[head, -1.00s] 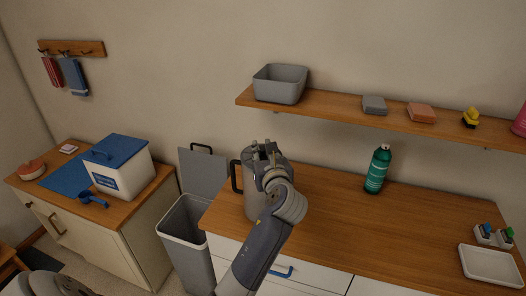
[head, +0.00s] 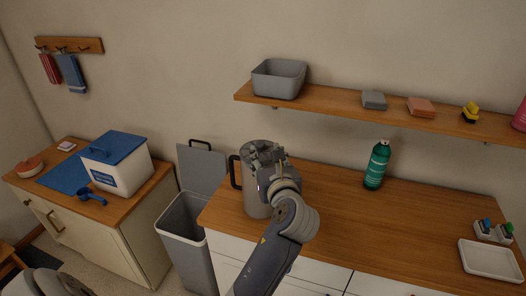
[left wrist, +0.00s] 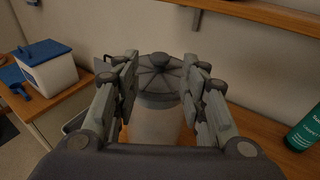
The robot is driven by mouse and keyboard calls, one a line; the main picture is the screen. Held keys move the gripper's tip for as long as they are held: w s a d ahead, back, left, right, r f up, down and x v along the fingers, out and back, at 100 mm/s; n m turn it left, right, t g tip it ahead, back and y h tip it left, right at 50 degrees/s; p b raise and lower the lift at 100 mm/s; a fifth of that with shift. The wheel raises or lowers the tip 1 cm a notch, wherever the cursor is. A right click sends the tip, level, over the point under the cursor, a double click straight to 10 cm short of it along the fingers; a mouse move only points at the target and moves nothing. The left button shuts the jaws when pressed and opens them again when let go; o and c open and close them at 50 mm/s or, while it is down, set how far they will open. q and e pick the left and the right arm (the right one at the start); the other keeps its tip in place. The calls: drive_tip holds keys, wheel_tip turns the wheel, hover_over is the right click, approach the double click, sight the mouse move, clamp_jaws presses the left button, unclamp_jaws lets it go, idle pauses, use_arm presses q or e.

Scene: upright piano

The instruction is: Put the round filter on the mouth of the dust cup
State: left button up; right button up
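The dust cup (head: 256,202) is a tall grey cylinder with a black handle, upright near the left end of the wooden counter. In the left wrist view its pale body (left wrist: 155,125) shows below the round filter (left wrist: 160,72), a dark ribbed disc with a centre knob. The filter lies over the cup's mouth and looks about level; the exact fit at the rim cannot be told. My left gripper (left wrist: 160,88) is open, its fingers apart on either side of the filter with gaps visible. In the head view my left gripper (head: 266,155) partly hides the cup's top. My right gripper is not seen.
A green bottle (head: 377,165) stands right of the cup on the counter. A shelf (head: 340,104) with a grey bin (head: 279,79) runs above. An open trash bin (head: 186,240) stands left. The counter middle is clear.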

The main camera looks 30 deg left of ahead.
use_arm(q)
drive_tip(key=v, duration=0.6)
drive_tip(key=shift+b, duration=0.3)
drive_tip(key=shift+w+f, duration=0.1)
